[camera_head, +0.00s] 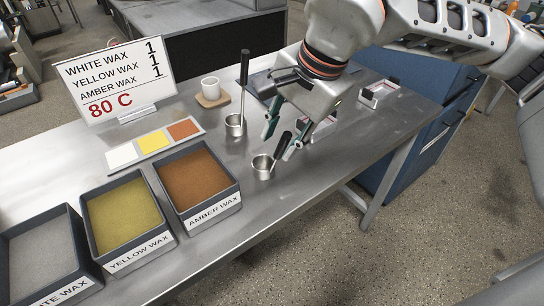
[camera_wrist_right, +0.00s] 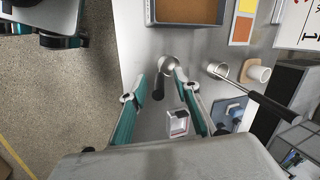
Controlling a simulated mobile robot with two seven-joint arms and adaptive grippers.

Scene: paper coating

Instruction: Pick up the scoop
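In the right wrist view, the scoop's cup (camera_wrist_right: 171,66) lies just beyond the fingertips. Its handle (camera_wrist_right: 158,88) shows between the fingers of the right gripper (camera_wrist_right: 156,84), with no clear contact. A grey part with teal pads, apparently my left gripper (camera_wrist_right: 58,25), shows at the upper left; its opening is unclear.
A long-handled ladle (camera_head: 235,126) stands upright close behind the scoop. A white cup (camera_head: 210,88) sits on a wooden coaster. The amber wax bin (camera_head: 214,208) and yellow wax bin (camera_head: 139,250) are to the left.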

